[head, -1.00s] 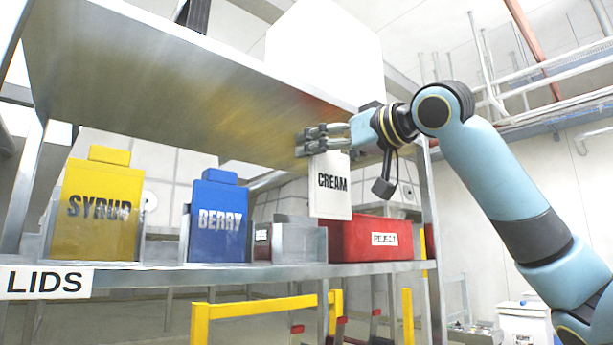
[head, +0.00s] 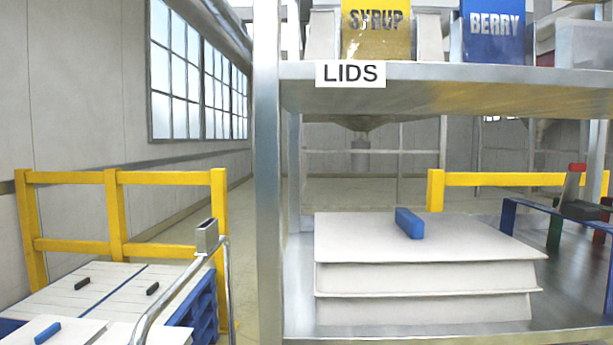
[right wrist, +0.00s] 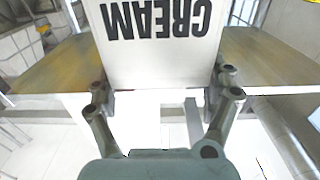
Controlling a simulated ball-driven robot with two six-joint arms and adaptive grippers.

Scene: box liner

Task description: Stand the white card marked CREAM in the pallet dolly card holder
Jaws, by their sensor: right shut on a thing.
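The white card marked CREAM (right wrist: 155,62) fills the upper middle of the right wrist view, its lettering upside down there. My right gripper (right wrist: 160,95) is shut on the card, with a finger at each side edge. A small grey upright holder (head: 207,236), which looks like the card holder, sits on top of the curved metal handle of the pallet dolly (head: 150,310) at lower left in the head view. I see no card in it. Neither gripper shows in the head view, and my left gripper is in no view.
A metal shelf rack (head: 268,180) stands right of the dolly, with a LIDS label (head: 350,73). Above are a yellow SYRUP card (head: 376,30) and a blue BERRY card (head: 493,35). White slabs (head: 420,275) lie below. A yellow rail (head: 115,215) stands behind the dolly.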

